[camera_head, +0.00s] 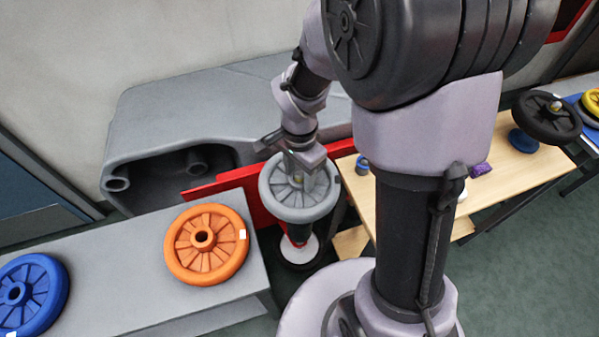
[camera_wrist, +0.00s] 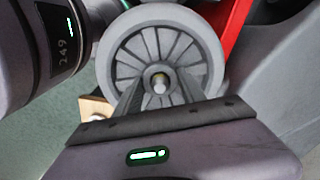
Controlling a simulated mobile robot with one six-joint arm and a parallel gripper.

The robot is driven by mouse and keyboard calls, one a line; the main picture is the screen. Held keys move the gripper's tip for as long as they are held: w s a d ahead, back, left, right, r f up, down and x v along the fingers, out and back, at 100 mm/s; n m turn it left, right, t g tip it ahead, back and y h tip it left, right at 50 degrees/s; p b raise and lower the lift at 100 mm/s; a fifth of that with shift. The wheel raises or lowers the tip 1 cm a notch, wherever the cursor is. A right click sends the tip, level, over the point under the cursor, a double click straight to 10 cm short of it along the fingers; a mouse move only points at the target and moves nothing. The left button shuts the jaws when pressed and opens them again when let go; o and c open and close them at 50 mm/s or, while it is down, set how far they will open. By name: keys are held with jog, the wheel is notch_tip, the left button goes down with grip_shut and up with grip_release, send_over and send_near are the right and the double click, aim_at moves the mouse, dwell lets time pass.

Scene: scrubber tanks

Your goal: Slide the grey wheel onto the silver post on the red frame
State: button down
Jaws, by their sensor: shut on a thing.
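The grey wheel (camera_head: 300,212) lies roughly flat over the end of the red frame (camera_head: 262,208), in the middle of the head view. My gripper (camera_head: 302,168) is above it and shut on its hub. In the wrist view, the fingers (camera_wrist: 160,90) reach down on either side of the hub of the grey wheel (camera_wrist: 112,62). The tip of the silver post (camera_wrist: 160,85) shows inside the hub hole, so the wheel looks lined up with the post. How far down the post the wheel sits is hidden.
An orange wheel (camera_head: 180,257) and a blue wheel (camera_head: 42,308) lie on the grey bench (camera_head: 130,287) at left. A grey tank body (camera_head: 220,95) stands behind the frame. A wooden table (camera_head: 505,168) with a black wheel (camera_head: 540,125) is at right.

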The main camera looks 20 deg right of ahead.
dwell(0.3)
jog(key=c, duration=0.6)
grip_release()
jog(key=shift+r, duration=0.15)
jog(key=shift+r+p, duration=3.95)
jog(key=shift+r, duration=0.9)
